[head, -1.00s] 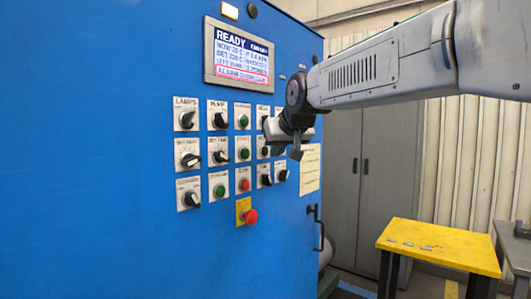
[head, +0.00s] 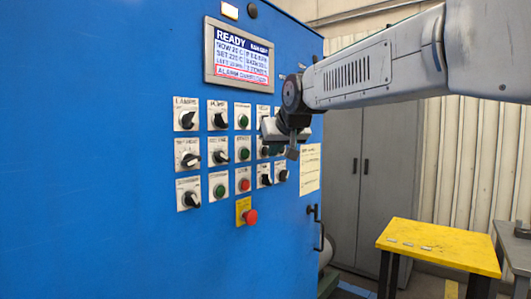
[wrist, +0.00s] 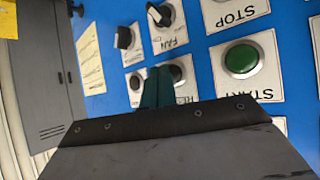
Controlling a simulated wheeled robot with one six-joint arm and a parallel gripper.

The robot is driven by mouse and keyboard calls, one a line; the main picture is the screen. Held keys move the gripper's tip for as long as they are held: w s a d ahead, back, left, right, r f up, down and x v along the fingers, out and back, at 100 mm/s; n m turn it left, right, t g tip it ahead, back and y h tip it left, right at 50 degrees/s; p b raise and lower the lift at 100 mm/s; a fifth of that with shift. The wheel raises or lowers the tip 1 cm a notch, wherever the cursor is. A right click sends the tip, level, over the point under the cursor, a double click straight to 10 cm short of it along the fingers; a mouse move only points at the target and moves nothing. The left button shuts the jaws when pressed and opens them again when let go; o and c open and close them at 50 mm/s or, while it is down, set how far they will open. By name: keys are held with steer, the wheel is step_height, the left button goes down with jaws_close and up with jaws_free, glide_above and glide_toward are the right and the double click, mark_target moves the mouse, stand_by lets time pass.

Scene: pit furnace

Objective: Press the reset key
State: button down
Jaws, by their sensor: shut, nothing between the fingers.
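The reset key is a dark round control (wrist: 177,74) in the wrist view, which shows the panel upside down. Its label is partly hidden by my fingers, with only "RE" readable. In the head view its label plate (head: 262,153) is partly covered by my gripper. My gripper (wrist: 157,82) is shut and empty, its teal fingers in front of the panel right beside the dark control. I cannot tell whether the tips touch it. In the head view my gripper (head: 267,132) is close to the blue panel's right part.
The green START button (wrist: 241,58) and FAN selector (wrist: 160,14) are close neighbours. The blue cabinet (head: 100,80) carries a READY display (head: 240,53) with a red alarm line, and a red emergency button (head: 250,217). A yellow table (head: 440,245) stands right.

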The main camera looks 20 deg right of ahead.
steer(key=shift+w+a, duration=0.25)
stand_by(0.5)
stand_by(0.3)
steer(key=shift+s+d, duration=0.5)
steer(key=shift+s, duration=0.1)
steer(key=shift+s, duration=0.1)
steer(key=s+d, duration=0.1)
steer(key=s, duration=0.1)
steer(key=s+d, duration=0.2)
stand_by(0.3)
stand_by(0.5)
steer(key=s+f+g, duration=0.3)
steer(key=s+f, duration=0.5)
steer(key=s, duration=0.4)
steer(key=s+d+f+g, duration=0.1)
steer(key=s+f+g, duration=0.2)
steer(key=s+f, duration=0.6)
steer(key=s+d+f+m+g+h, duration=0.1)
steer(key=s+f+g, duration=0.2)
steer(key=s+f, duration=0.6)
steer(key=s, duration=0.6)
steer(key=shift+g, duration=0.3)
